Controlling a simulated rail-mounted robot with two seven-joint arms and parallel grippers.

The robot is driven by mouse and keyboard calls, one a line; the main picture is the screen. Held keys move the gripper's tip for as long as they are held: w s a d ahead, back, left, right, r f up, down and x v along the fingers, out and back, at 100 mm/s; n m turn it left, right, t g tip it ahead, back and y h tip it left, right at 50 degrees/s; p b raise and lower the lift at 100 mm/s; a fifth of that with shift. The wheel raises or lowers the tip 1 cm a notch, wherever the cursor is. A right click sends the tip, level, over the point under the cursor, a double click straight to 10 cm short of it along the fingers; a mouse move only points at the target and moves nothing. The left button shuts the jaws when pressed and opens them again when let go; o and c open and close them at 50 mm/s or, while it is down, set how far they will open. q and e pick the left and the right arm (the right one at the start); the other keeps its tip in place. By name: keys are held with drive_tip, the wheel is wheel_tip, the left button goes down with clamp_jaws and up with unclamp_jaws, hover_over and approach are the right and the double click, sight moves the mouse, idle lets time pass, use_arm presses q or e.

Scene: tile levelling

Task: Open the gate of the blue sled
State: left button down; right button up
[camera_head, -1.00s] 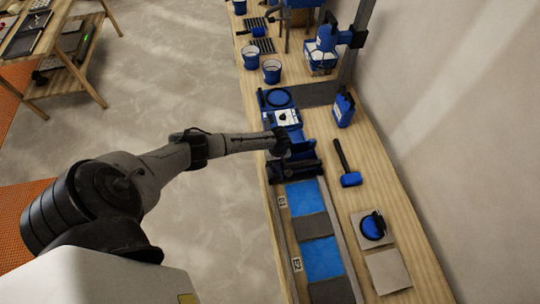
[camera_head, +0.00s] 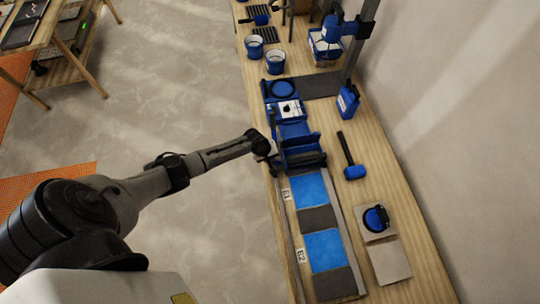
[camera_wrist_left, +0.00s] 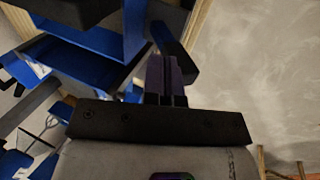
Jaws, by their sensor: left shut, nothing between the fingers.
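The blue sled (camera_head: 294,132) sits on the long wooden bench, with raised blue sides and a dark bar across its near end. I cannot tell how far its gate is open. My left gripper (camera_head: 274,158) is at the sled's left side, by the bench edge. In the left wrist view the fingers (camera_wrist_left: 166,72) are shut and empty. A dark blue bar (camera_wrist_left: 176,50) is close by the fingertips; I cannot tell whether they touch. The sled's blue body (camera_wrist_left: 75,62) fills the upper left there. My right gripper is not in view.
Blue and grey panels (camera_head: 323,250) lie in a track in front of the sled. A blue-headed mallet (camera_head: 353,170), a blue jug (camera_head: 347,101) and tiles with a suction cup (camera_head: 376,218) are on the right. Blue buckets (camera_head: 275,62) stand behind.

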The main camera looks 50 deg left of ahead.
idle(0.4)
use_arm(q)
drive_tip(key=shift+w+d+r+p, duration=0.15)
drive_tip(key=shift+w+r+p, duration=0.1)
drive_tip(key=shift+r+p, duration=0.15)
wheel_tip(320, 180, up, 3)
drive_tip(key=w+d+p, duration=0.1)
drive_tip(key=w+p, duration=0.1)
wheel_tip(320, 180, up, 7)
drive_tip(key=p, duration=0.1)
hover_over(277, 162)
drive_tip(key=s+a, duration=0.1)
drive_tip(key=s, duration=0.1)
drive_tip(key=shift+s+a+r+p, duration=0.15)
drive_tip(key=shift+a+r+p, duration=0.15)
drive_tip(key=shift+r, duration=0.35)
